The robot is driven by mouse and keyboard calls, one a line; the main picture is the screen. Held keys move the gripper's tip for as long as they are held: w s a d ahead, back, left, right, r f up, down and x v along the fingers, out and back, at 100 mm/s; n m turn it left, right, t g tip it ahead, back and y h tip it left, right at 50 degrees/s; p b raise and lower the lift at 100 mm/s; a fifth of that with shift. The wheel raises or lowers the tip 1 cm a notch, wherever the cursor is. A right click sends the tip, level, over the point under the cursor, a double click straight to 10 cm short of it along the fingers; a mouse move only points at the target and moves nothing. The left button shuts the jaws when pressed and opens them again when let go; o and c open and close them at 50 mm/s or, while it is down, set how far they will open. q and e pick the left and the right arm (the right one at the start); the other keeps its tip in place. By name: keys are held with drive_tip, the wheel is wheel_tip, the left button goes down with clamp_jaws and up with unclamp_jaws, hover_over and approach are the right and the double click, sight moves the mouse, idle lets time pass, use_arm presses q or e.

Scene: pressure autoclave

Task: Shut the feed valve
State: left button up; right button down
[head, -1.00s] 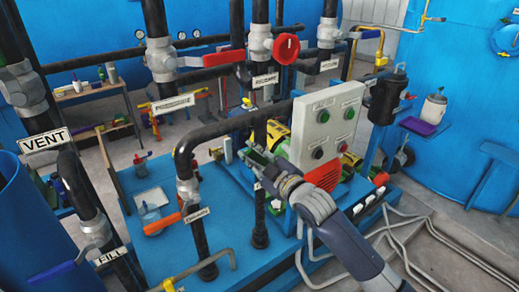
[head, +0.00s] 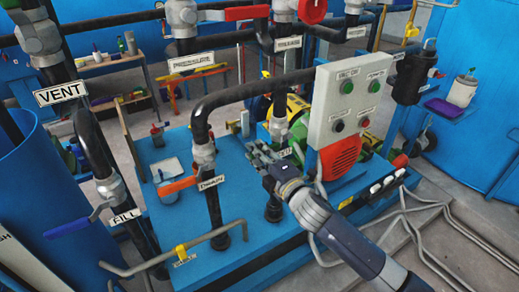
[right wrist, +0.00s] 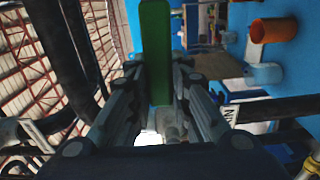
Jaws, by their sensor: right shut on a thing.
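My right gripper (head: 260,152) is shut on a flat green handle (right wrist: 155,50), which stands up between its fingers in the right wrist view. In the head view the gripper is at the vertical black pipe behind the drain pipe, beside a small white label (head: 286,152) that it partly covers. The gripper hides most of the green handle there, so I cannot tell its angle to the pipe. My left gripper is not in view.
The drain valve's orange handle (head: 177,186) is left of my gripper. The grey control box (head: 346,105) with buttons and a red vented cover (head: 341,156) stand close on the right. A black pipe (head: 245,92) runs above the gripper.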

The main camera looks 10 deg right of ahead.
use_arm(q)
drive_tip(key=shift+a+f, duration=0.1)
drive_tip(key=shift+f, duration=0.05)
use_arm(e)
drive_tip(key=shift+f+n, duration=0.4)
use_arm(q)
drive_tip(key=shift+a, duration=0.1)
use_arm(e)
drive_tip(key=shift+f, duration=0.1)
drive_tip(key=c, duration=1.6)
unclamp_jaws()
drive_tip(key=shift+o, duration=0.8)
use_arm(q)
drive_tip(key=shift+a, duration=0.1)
use_arm(e)
drive_tip(key=shift+s, duration=0.1)
drive_tip(key=v, duration=1.1)
drive_tip(key=shift+s+d, duration=0.15)
drive_tip(key=shift+s, duration=0.25)
